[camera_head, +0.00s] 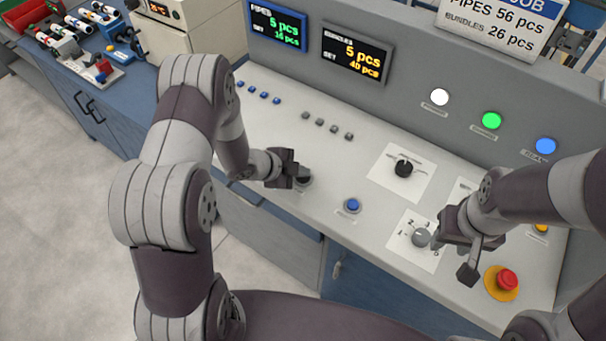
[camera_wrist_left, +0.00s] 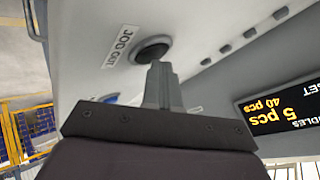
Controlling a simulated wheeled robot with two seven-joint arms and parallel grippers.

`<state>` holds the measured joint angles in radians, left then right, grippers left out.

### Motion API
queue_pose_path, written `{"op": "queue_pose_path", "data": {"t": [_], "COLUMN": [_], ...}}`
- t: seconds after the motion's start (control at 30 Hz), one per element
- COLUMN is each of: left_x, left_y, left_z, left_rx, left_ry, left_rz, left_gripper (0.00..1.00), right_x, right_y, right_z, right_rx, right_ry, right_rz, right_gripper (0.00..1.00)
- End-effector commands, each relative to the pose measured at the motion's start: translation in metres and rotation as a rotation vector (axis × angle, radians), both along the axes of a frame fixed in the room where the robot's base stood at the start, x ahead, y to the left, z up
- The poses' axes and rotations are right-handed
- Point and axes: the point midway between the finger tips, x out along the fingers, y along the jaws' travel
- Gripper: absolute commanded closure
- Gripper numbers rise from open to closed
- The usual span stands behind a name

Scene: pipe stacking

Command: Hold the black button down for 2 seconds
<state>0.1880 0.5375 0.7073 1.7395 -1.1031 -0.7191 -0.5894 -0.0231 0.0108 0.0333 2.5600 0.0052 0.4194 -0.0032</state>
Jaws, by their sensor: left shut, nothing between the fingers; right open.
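The black button (camera_head: 306,181) sits on the sloped light-grey control panel (camera_head: 385,215), left of the blue button. My left gripper (camera_head: 297,174) is shut and empty, with its fingertips at the black button and partly hiding it. In the left wrist view the black button (camera_wrist_left: 153,51) lies right at the tips of the closed fingers (camera_wrist_left: 160,68), beside a printed label. The tips appear to touch it; how far it is pressed cannot be told. My right gripper (camera_head: 456,255) is open and empty, above the panel near the grey selector knob.
A blue button (camera_head: 352,205), a black rotary knob (camera_head: 403,168), a grey selector knob (camera_head: 421,237) and a red emergency stop (camera_head: 507,280) are on the panel. Rows of small blue and grey buttons lie behind. Two counter displays (camera_head: 357,53) stand on the upright back panel.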

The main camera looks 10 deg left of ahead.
Motion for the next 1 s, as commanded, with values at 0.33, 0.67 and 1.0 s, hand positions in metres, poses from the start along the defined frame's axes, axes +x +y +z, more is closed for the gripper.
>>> {"op": "queue_pose_path", "data": {"t": [0.33,0.67,1.0], "left_x": [-0.001,-0.001,0.000], "left_y": [0.000,0.000,0.000], "left_z": [-0.001,-0.001,0.011], "left_rx": [0.001,0.001,0.000], "left_ry": [0.002,0.002,0.002], "left_rz": [0.000,0.000,0.001], "left_gripper": [1.00,1.00,1.00], "right_x": [0.000,0.000,0.000], "right_y": [0.000,0.000,0.000], "right_z": [0.000,0.000,0.010], "right_rx": [0.000,0.000,0.000], "right_ry": [0.000,0.000,0.000], "right_rz": [0.000,0.000,0.000], "right_gripper": [0.57,0.57,0.57]}}
